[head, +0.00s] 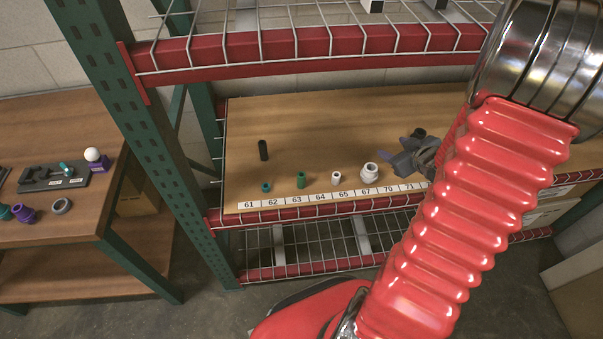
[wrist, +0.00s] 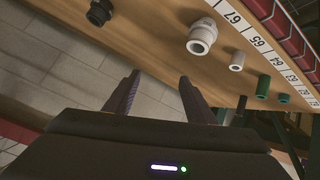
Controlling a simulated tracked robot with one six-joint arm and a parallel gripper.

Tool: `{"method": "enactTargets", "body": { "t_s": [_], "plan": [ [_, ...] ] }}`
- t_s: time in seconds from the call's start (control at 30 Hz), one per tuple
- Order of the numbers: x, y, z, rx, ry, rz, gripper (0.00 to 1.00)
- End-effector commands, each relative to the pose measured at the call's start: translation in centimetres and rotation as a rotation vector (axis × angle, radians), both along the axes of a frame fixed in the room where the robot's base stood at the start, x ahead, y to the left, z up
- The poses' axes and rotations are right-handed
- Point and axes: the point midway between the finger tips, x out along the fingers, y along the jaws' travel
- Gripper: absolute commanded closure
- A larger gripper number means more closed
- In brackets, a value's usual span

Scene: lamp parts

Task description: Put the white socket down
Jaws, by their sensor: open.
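Two white pieces stand on the wooden shelf. The larger, stepped, hollow-ended one, probably the white socket (head: 370,171), is behind label 67; it also shows in the wrist view (wrist: 202,37). A smaller white cylinder (head: 336,177) is near label 65, left of it. My gripper (head: 397,160) is just right of the larger white piece in the head view. In the wrist view my gripper (wrist: 157,88) has its two dark fingers spread apart, with nothing between them. The larger white piece is outside the fingers, clear of them.
A green cylinder (head: 301,180), a teal ring (head: 266,187) and a tall black cylinder (head: 263,150) stand farther left. A dark fitting (wrist: 100,12) is on the shelf's other side. The number strip (head: 330,200) runs along the front edge. A red beam (head: 300,48) crosses above.

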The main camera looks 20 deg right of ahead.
Motion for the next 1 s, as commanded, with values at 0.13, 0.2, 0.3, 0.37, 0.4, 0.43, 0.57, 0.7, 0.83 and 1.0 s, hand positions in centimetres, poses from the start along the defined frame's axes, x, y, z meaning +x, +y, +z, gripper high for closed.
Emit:
{"method": "enactTargets", "body": {
  "t_s": [0.13, 0.2, 0.3, 0.37, 0.4, 0.43, 0.57, 0.7, 0.83, 1.0],
  "plan": [
    [1.6, 0.9, 3.3, -0.065, 0.04, -0.044, 0.5],
    [2.0, 1.4, 4.8, -0.086, 0.057, -0.07, 0.5],
    [2.5, 2.5, 6.8, -0.108, 0.079, -0.104, 0.5],
    [2.6, 3.3, 8.0, -0.116, 0.089, -0.125, 0.5],
    [2.7, 3.9, 8.8, -0.12, 0.096, -0.138, 0.5],
    [2.7, 4.4, 9.4, -0.122, 0.1, -0.147, 0.5],
    [2.6, 6.8, 11.8, -0.12, 0.12, -0.185, 0.5],
    [1.9, 9.8, 14.0, -0.103, 0.141, -0.215, 0.5],
    [0.9, 13.0, 15.8, -0.069, 0.16, -0.236, 0.5],
    [-1.0, 17.7, 17.6, -0.003, 0.194, -0.244, 0.5]
  ]
}}
